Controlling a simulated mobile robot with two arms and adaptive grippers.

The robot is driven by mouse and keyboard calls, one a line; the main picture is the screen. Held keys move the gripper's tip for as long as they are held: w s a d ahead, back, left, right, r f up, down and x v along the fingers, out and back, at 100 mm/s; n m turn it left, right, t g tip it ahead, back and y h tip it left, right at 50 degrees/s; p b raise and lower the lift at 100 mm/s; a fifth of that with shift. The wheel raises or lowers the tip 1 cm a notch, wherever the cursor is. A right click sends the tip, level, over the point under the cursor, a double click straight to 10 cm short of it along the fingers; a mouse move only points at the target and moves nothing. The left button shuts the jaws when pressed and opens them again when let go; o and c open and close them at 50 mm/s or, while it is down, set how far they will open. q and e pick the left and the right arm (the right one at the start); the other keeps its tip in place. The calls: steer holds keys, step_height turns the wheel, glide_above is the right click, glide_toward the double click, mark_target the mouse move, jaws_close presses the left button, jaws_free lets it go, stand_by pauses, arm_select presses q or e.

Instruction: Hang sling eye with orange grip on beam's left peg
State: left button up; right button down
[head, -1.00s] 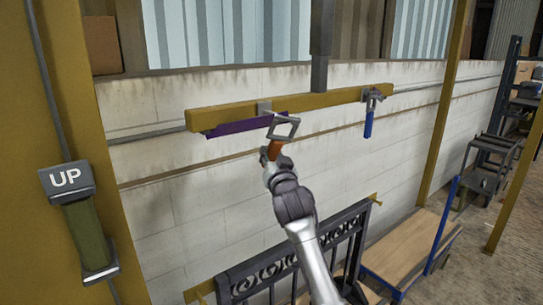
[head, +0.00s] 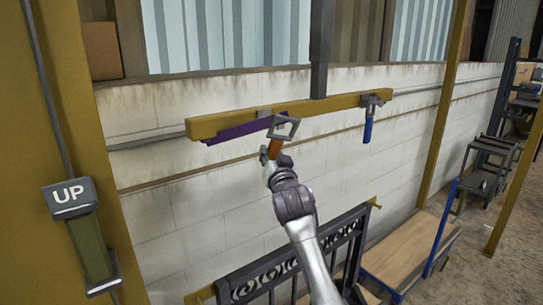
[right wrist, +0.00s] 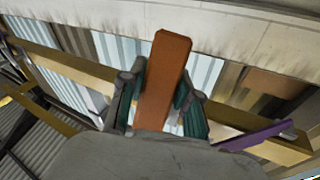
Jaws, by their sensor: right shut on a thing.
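The sling eye (head: 283,127) is a grey square ring above an orange grip (head: 274,148). My right gripper (head: 270,157) is shut on the grip, which stands between the two fingers in the right wrist view (right wrist: 165,85). The yellow beam (head: 220,121) hangs across the wall. A grey fitting (head: 264,113) on its left half appears to be the left peg. The eye overlaps the beam's lower edge in the picture, just right of that fitting. I cannot tell whether it touches the peg. The peg's tip is not clear. My left gripper is out of view.
A purple strip (head: 232,132) runs along the beam's lower side, close to the eye. A blue-gripped sling (head: 368,131) hangs at the beam's right end. A grey post (head: 319,60) holds the beam. A dark gate (head: 270,272) and an UP box (head: 68,197) stand nearer.

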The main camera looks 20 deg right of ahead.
steer(key=shift+r, duration=0.3)
steer(key=shift+s, duration=0.15)
steer(key=shift+s+d+p, duration=0.2)
steer(key=shift+s+p, duration=0.15)
steer(key=shift+p, duration=0.1)
steer(key=s+d+p, duration=0.2)
steer(key=s+p, duration=0.1)
steer(key=s, duration=0.3)
steer(key=shift+s+d, duration=0.25)
steer(key=shift+d, duration=0.05)
stand_by(0.4)
